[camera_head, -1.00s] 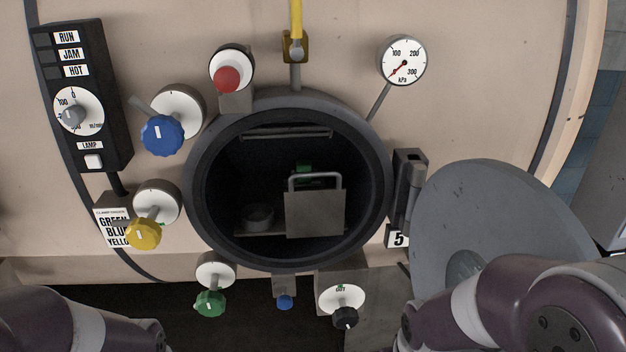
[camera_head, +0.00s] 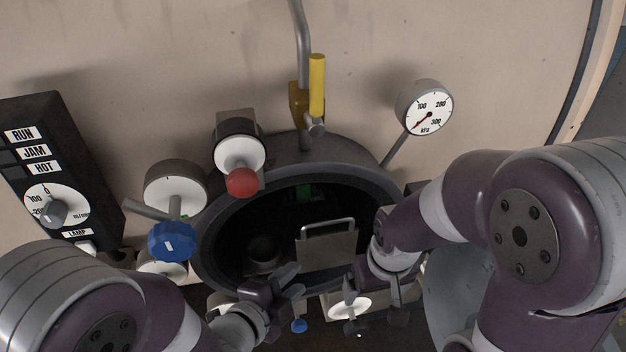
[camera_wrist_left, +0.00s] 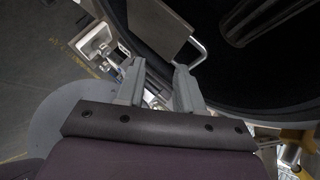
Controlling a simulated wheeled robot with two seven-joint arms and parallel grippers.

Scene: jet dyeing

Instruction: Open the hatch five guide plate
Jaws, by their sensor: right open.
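The guide plate (camera_head: 327,252) is a grey metal plate with a bar handle along its top. It stands inside the round dark hatch opening (camera_head: 225,232). In the left wrist view the plate (camera_wrist_left: 158,24) and its handle lie just beyond my left fingertips. My left gripper (camera_head: 291,282) is open and empty at the lower rim of the opening, left of and below the plate; its two fingers show apart in the left wrist view (camera_wrist_left: 158,75). My right gripper (camera_head: 374,308) is open, below and right of the plate, near the rim. Neither gripper visibly touches the plate.
A blue knob (camera_head: 171,242), a red button (camera_head: 242,183) and a yellow handle (camera_head: 317,86) surround the opening. A pressure gauge (camera_head: 427,108) is at the upper right. The open hatch door (camera_head: 452,290) is partly hidden behind my right arm. A lamp panel (camera_head: 45,165) is at the left.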

